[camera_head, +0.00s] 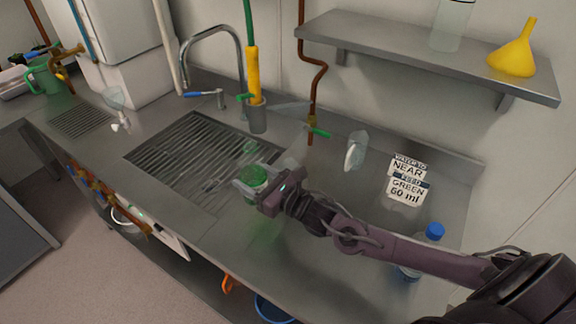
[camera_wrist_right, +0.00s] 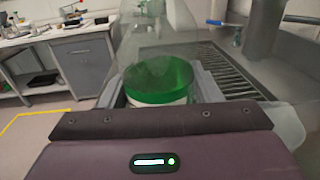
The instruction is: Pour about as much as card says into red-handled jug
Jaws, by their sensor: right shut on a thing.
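My right gripper (camera_head: 254,182) is shut on a clear vessel with green liquid (camera_head: 253,175), above the counter's front part beside the sink grating. In the right wrist view the vessel (camera_wrist_right: 160,80) sits between the fingers (camera_wrist_right: 158,95), its liquid level low under a clear, narrowing upper part. I cannot make out a red handle on any jug. My left gripper is not in view.
A slatted sink grating (camera_head: 180,150) lies left of the gripper, with a tap (camera_head: 212,35) behind it. A blue-capped bottle (camera_head: 434,232) stands by my right arm. A shelf (camera_head: 420,58) carries a yellow funnel (camera_head: 515,52).

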